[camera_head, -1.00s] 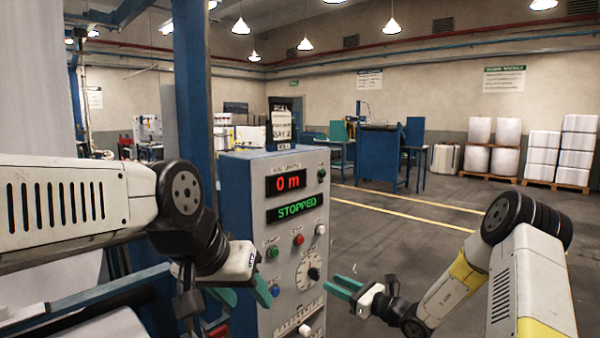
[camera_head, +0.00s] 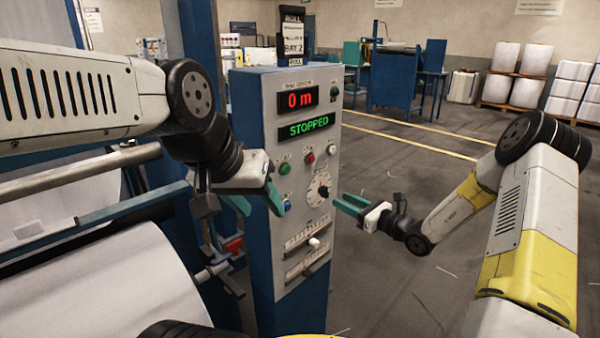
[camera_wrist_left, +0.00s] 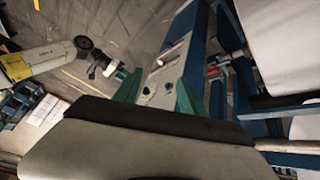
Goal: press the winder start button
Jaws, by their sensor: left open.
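The winder's control panel (camera_head: 300,230) is a grey-white face on a blue cabinet. Its displays read a red "0 m" (camera_head: 299,98) and a green "STOPPED" (camera_head: 306,127). Below are a green button (camera_head: 284,169), a red button (camera_head: 310,158) to its right and a blue button (camera_head: 288,206) lower down. My left gripper (camera_head: 260,202) is open and empty at the panel's left, its fingertips below the green button; contact cannot be told. In the left wrist view, the panel shows between its fingers (camera_wrist_left: 157,92). My right gripper (camera_head: 343,205) appears open and empty, right of the panel.
The panel also has a white knob (camera_head: 331,150), a dial (camera_head: 319,190) and a slider (camera_head: 314,243). A large white roll (camera_head: 120,285) and blue frame bars lie to the left.

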